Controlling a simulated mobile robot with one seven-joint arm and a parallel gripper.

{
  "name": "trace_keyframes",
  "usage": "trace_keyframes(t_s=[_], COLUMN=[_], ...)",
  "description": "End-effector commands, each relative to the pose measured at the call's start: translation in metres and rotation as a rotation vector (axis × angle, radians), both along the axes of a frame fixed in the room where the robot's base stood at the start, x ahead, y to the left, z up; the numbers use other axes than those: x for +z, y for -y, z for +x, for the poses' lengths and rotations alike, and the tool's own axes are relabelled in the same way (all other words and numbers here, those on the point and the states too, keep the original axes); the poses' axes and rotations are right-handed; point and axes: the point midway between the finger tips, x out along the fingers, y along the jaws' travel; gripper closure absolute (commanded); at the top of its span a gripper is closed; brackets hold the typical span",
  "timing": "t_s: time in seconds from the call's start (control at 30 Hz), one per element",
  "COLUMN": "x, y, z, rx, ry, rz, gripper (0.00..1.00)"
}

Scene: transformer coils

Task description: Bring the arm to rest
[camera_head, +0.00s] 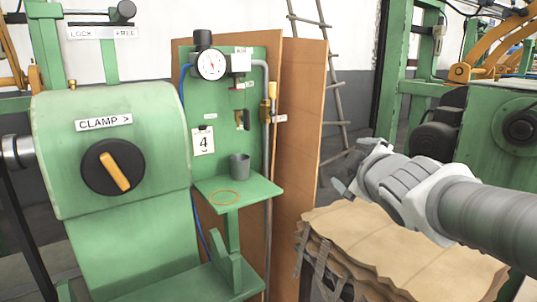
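My gripper (347,189) is at the end of my arm, which reaches in from the right edge. It is raised in front of the stack of brown sheets and to the right of the green panel. Its fingers point left and slightly away, and I see nothing held in them. The fingertips are small and seen at an angle, so I cannot tell whether they are apart or together. The gripper appears apart from everything around it.
A green machine (135,140) with an orange-handled clamp knob (112,168) stands left. Brown sheets (400,245) are stacked below my arm. A ladder (335,95) leans behind.

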Motion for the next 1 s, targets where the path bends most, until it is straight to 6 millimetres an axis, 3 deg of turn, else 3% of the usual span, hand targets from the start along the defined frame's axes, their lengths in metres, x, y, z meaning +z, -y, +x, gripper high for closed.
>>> trace_keyframes(t_s=[0.17,0.33,0.47,0.67,0.7,1.0], x=[-0.035,-0.075,-0.106,-0.148,-0.141,-0.07], y=[0.019,0.022,0.013,-0.016,-0.02,-0.017], z=[-0.046,-0.099,-0.144,-0.219,-0.227,-0.223], rx=[-0.193,-0.359,-0.472,-0.623,-0.639,-0.635], ry=[-0.164,-0.34,-0.487,-0.737,-0.767,-0.758], rz=[0.215,0.425,0.578,0.793,0.816,0.804], gripper=[0.0,0.0,0.0,0.0,0.0,0.0])
